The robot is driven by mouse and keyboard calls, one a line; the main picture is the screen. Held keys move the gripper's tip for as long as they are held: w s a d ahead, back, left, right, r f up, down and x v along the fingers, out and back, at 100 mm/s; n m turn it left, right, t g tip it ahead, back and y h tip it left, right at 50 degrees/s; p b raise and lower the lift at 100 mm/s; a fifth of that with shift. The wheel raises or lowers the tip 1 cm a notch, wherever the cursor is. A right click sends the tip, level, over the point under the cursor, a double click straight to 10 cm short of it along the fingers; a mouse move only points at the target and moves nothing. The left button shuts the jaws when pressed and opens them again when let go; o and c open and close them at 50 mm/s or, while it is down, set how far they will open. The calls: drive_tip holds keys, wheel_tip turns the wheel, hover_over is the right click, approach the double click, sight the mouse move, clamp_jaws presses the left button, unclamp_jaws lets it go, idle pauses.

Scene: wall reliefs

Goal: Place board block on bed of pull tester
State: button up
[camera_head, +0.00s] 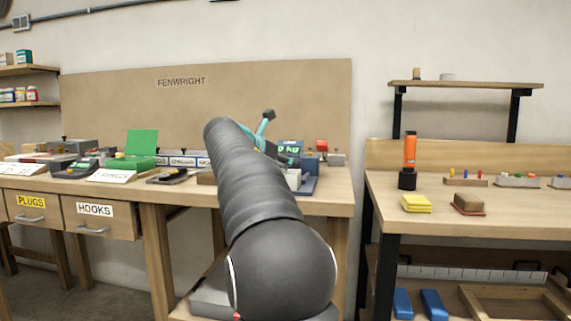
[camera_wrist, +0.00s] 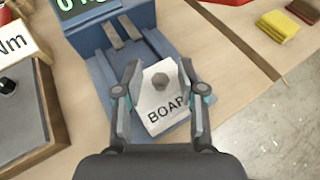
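The board block (camera_wrist: 154,112) is white, with "BOAR" showing on its face and a grey knob on top. The blue pull tester (camera_wrist: 88,40) has a green display and a grey slotted part. The block is over the near part of its blue bed (camera_wrist: 160,48); I cannot tell whether it touches the bed. In the head view the tester (camera_head: 309,187) shows partly behind my arm, and the block is hidden.
A dark-topped box with an "Nm" sign (camera_wrist: 14,48) stands left of the tester. The bench's right edge is close, with a gap before the second bench (camera_head: 480,205). That bench holds yellow pads (camera_head: 416,204) and an orange-and-black tool (camera_head: 409,158).

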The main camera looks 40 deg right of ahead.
drive_tip(key=p+v, duration=0.1)
drive_tip(key=v, duration=1.1)
drive_tip(key=s+a+f+m+t+y, duration=0.1)
drive_tip(key=s+a+f+m+y, duration=0.5)
drive_tip(key=s+a+f+m, duration=0.4)
drive_tip(key=s+a+f+m+t+y, duration=0.2)
drive_tip(key=s+a+f+m+y, duration=0.5)
drive_tip(key=s+a+f, duration=0.8)
drive_tip(key=s+f+m, duration=0.3)
drive_tip(key=f, duration=0.5)
drive_tip(key=shift+a, duration=0.35)
